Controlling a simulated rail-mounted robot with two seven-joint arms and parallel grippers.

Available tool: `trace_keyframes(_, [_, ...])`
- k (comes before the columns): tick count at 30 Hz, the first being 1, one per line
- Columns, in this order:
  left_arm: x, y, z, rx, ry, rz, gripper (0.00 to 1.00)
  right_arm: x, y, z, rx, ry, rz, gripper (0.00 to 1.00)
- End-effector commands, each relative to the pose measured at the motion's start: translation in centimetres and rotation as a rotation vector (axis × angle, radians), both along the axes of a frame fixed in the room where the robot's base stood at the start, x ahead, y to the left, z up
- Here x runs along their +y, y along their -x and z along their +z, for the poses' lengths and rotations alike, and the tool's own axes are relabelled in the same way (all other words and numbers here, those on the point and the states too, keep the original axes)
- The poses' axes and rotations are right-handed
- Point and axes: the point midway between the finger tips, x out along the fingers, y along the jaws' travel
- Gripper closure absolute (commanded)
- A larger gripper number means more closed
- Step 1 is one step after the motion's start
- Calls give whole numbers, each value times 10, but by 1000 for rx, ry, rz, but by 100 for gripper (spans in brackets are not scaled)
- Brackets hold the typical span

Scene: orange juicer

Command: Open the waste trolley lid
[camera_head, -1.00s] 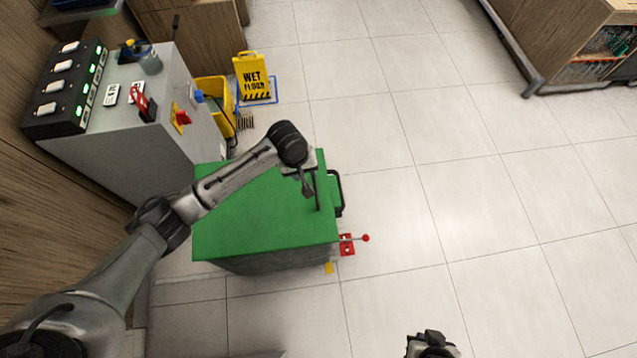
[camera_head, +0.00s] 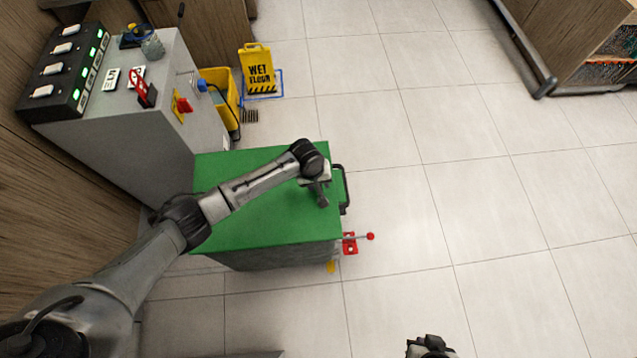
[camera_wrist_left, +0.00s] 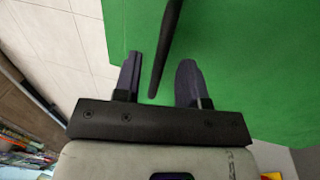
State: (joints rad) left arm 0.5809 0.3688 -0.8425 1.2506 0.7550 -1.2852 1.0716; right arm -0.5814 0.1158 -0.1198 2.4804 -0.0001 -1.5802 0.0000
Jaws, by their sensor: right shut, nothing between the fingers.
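The waste trolley's green lid (camera_head: 250,220) lies flat on its body in the head view, and it fills the upper right of the left wrist view (camera_wrist_left: 260,80). My left gripper (camera_head: 321,196) is over the lid's right part, near that edge. In the left wrist view my left gripper's fingers (camera_wrist_left: 160,80) are apart. A dark bar (camera_wrist_left: 166,50) runs down over the lid edge, its end between the fingers; I cannot tell whether they touch it. My right gripper (camera_head: 430,345) is shut and empty at the bottom edge, away from the trolley, mostly cut off.
A black side handle (camera_head: 345,190) and a red lever (camera_head: 352,243) stick out on the trolley's right. A grey machine (camera_head: 150,105) stands behind left, with a yellow bucket (camera_head: 222,95) and wet floor sign (camera_head: 258,70) beside it. The tiled floor (camera_head: 480,200) to the right is clear.

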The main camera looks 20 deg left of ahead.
Motion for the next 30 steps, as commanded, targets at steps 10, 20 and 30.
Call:
trace_keyframes(10, [-1, -1, -5, 0, 1, 0, 62, 0, -1, -2, -1, 0, 0, 100])
trace_keyframes(20, [-1, -1, -5, 0, 0, 0, 86, -1, -1, -2, -1, 5, 4, 100])
trace_keyframes(30, [-1, -1, -5, 0, 0, 0, 100, -2, -1, -2, -1, 9, 5, 100])
